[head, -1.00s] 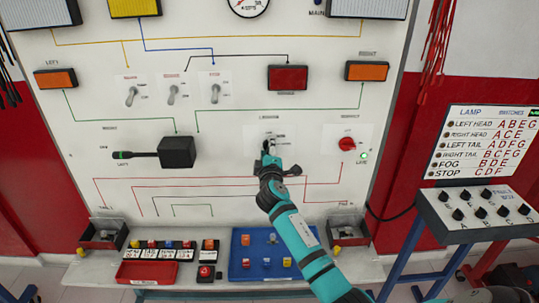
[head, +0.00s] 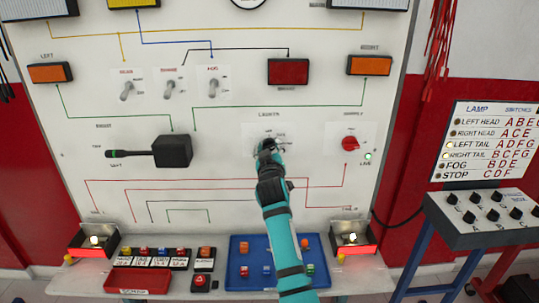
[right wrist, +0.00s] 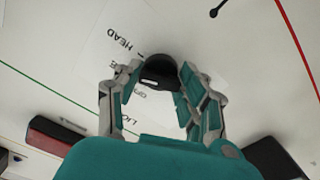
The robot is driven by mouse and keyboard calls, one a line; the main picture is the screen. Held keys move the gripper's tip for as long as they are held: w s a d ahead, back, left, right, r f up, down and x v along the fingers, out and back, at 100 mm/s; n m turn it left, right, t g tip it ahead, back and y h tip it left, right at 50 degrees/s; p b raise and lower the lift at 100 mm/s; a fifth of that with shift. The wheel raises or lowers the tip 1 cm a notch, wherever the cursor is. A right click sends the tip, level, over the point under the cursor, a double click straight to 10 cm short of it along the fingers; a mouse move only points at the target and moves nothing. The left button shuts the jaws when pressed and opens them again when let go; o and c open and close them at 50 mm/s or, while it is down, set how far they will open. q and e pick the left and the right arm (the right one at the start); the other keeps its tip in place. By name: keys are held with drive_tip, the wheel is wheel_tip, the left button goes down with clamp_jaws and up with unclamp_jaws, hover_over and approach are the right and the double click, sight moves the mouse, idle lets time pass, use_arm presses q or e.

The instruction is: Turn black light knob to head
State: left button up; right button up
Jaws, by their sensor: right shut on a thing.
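The black light knob (right wrist: 160,72) sits between the fingers of my right gripper (right wrist: 155,80) in the right wrist view. The printed word HEAD (right wrist: 122,40) shows on the white plate beside it, at its upper left; other labels are partly hidden by the gripper. In the head view my right gripper (head: 267,150) is at the LIGHTS plate (head: 284,124) and hides the knob. The gripper is shut on the knob. I cannot read exactly which label the knob points to. My left gripper is out of view.
Two lower lamps glow, one at left (head: 96,240) and one at right (head: 350,238). A red knob (head: 350,143) is right of my gripper, and a black lever box (head: 174,151) is left. A blue tray (head: 238,269) lies below on the ledge.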

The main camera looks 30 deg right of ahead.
sight(269, 114)
drive_tip(key=m+b, duration=0.1)
drive_tip(key=m, duration=0.3)
drive_tip(key=shift+f+m, duration=0.15)
drive_tip(key=shift+m, duration=0.15)
idle(0.5)
drive_tip(key=o, duration=1.2)
drive_tip(key=shift+c, duration=0.2)
wheel_tip(269, 114, up, 10)
drive_tip(key=shift+r, duration=0.1)
